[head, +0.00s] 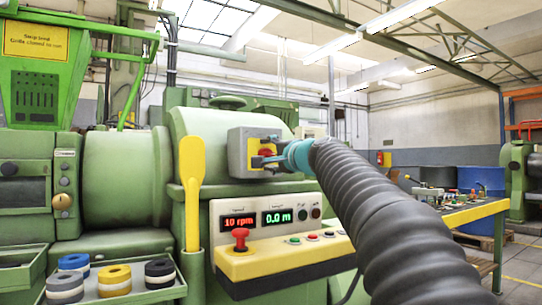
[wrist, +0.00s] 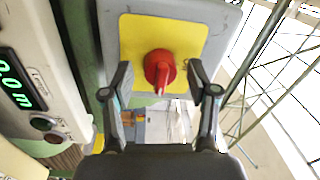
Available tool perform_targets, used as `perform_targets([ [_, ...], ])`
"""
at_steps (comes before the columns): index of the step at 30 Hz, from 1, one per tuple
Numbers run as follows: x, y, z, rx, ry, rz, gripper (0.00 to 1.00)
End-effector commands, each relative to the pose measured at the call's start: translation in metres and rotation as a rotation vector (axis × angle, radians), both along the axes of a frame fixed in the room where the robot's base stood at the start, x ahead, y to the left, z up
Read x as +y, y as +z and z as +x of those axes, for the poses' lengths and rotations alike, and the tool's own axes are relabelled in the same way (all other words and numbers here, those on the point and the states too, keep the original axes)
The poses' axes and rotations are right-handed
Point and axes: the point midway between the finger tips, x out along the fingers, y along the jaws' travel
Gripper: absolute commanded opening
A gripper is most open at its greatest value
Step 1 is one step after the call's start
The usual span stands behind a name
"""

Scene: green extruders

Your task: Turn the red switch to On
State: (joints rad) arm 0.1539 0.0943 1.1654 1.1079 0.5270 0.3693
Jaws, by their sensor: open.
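The red switch (wrist: 159,70) is a round knob with a raised grip on a yellow plate (wrist: 137,40) of a grey box. In the wrist view it sits between the two fingers of my gripper (wrist: 160,92), which are open, one on each side and apart from it. The knob's grip points toward the bottom of the wrist view. In the head view the red switch (head: 266,153) is partly hidden by my gripper (head: 262,161), which is in front of the grey box (head: 238,150). On and Off marks cannot be read.
Below the switch is a control panel (head: 222,210) with two lit displays, buttons and a red mushroom button (head: 240,238). A yellow paddle (head: 192,190) stands upright left of the box. A tray (head: 160,292) with coloured rolls is at lower left. A workbench (head: 470,213) is at right.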

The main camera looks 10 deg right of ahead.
Motion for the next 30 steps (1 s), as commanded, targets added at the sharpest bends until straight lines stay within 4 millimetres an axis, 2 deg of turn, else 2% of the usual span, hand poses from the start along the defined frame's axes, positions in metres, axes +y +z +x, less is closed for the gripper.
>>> perform_targets([
  [4,-0.002,0.0,-0.006,0.0,-0.001,0.0,0.59],
  [8,-0.007,0.0,-0.02,0.0,-0.001,0.0,0.59],
  [21,-0.032,-0.005,-0.095,0.0,-0.003,0.0,0.59],
  [25,-0.035,-0.005,-0.107,0.0,-0.002,0.0,0.59],
  [30,-0.037,-0.006,-0.113,0.001,-0.001,0.0,0.59],
])
